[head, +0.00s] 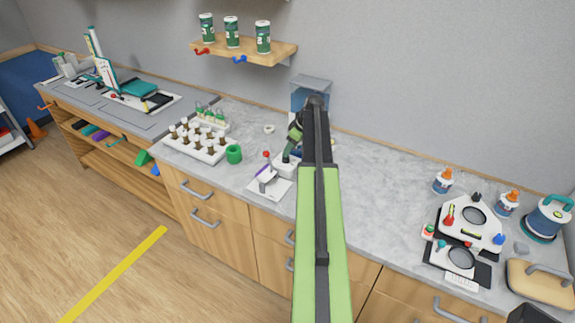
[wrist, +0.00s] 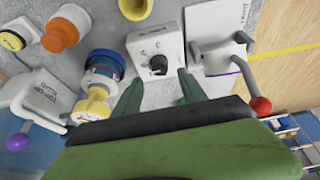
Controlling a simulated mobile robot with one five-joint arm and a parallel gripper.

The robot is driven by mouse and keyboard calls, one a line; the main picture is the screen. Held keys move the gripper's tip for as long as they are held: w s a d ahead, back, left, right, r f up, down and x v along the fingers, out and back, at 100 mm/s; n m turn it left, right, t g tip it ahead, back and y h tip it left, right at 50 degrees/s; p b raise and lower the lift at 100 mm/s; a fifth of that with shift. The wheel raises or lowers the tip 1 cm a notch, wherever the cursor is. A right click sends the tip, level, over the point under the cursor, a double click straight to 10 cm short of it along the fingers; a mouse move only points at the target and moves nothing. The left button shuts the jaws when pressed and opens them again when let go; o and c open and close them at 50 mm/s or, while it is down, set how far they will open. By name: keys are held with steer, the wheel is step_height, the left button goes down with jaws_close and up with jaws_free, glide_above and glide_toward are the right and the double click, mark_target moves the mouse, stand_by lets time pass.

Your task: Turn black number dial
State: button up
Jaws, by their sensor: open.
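The black number dial (wrist: 158,64) is a round knob on the face of a white box (wrist: 143,43) with small dark marks around it. In the wrist view my gripper (wrist: 159,78) is open, with one green finger to the lower left of the dial and one to its lower right. The dial shows between the fingertips; I cannot tell whether they touch it. In the head view my gripper (head: 292,143) is over the counter, just above the white box (head: 286,168). The dial is hidden there.
A white device with a red ball lever (wrist: 260,106) stands close right of the box. A vial rack (head: 199,146) and green cup (head: 234,154) are further left on the counter (head: 365,190), which has free room to the right.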

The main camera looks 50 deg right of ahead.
steer(key=b+x, duration=0.3)
steer(key=x, duration=0.2)
jaws_close()
steer(key=shift+d+r, duration=0.1)
